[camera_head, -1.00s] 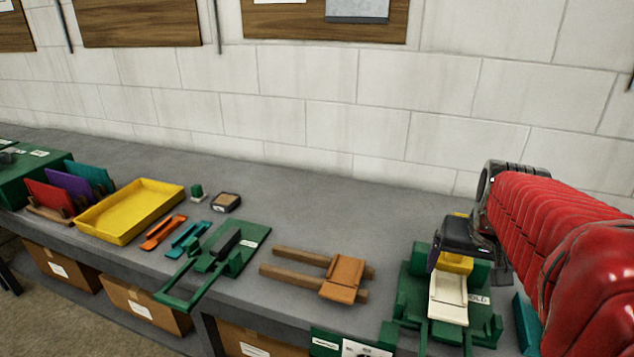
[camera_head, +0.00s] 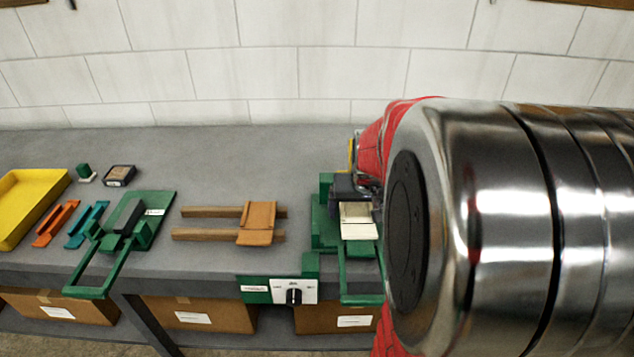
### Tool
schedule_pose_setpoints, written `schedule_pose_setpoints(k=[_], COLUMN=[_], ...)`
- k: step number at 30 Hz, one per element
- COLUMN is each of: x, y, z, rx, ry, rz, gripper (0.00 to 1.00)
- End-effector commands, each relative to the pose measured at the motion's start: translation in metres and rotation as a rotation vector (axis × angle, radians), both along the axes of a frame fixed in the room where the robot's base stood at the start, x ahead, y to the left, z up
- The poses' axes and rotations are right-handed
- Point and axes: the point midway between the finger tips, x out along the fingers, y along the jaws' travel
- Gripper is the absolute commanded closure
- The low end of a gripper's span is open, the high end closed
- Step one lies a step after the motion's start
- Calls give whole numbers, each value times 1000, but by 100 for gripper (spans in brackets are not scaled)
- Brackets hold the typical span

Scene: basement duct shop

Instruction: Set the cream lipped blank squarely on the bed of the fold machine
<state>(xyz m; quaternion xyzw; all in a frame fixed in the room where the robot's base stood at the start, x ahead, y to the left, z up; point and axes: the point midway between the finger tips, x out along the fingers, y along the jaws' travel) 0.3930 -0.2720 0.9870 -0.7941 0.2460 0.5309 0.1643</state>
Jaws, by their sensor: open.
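The cream lipped blank (camera_head: 358,222) lies on the green fold machine (camera_head: 325,228), with its lip toward the near side. It looks roughly in line with the machine, but its right edge and the machine's right side are hidden behind my arm. My gripper (camera_head: 352,190) is dark and small in the picture, at the far edge of the blank. It is open. The fingertips are unclear, so I cannot tell whether they touch the blank.
A tan blank (camera_head: 258,222) lies across two wooden rails (camera_head: 208,212) to the left. Another green machine (camera_head: 140,220), orange (camera_head: 56,224) and teal (camera_head: 87,225) tools and a yellow tray (camera_head: 28,205) stand further left. A control box (camera_head: 293,292) is at the bench front.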

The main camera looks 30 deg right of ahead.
Motion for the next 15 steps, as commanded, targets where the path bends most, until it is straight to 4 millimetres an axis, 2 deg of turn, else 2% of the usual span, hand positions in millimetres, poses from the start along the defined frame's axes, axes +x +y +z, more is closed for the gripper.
schedule_pose_setpoints(k=[7, 15], x=[0, 0], y=[0, 0], z=[0, 0], rx=[0, 0], ry=[0, 0], rz=[0, 0], gripper=[12, 31])
